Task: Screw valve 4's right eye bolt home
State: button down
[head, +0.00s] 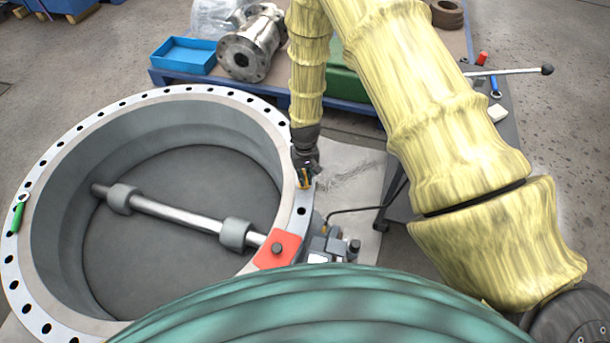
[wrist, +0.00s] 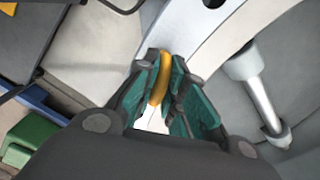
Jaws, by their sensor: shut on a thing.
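Valve 4 is the large round grey valve body (head: 60,150), with a ring of bolt holes around its flange and a shaft (head: 180,213) across its bore. My gripper (head: 305,180) is at the right side of the flange. It is shut on a yellow eye bolt (wrist: 160,88), whose ring shows between the green-padded fingers (wrist: 163,95) in the wrist view. The eye bolt stands at the flange rim (wrist: 215,45); its thread and the hole under it are hidden. A green eye bolt or tool (head: 18,215) sits at the left of the flange.
A red plate (head: 277,250) lies on the flange below my gripper, beside a grey actuator (head: 330,247). Behind are a blue tray (head: 183,55), a flanged metal fitting (head: 250,45) and a green box (head: 345,85) on a pallet. A lever handle (head: 515,71) is at the right.

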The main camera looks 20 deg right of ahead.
aim_at(305, 173)
jog(key=shift+w+a+m, duration=0.1)
jog(key=shift+w+m, duration=0.05)
jog(key=shift+m, duration=1.05)
jog(key=c, duration=1.5)
grip_release()
notch_tip(305, 173, up, 12)
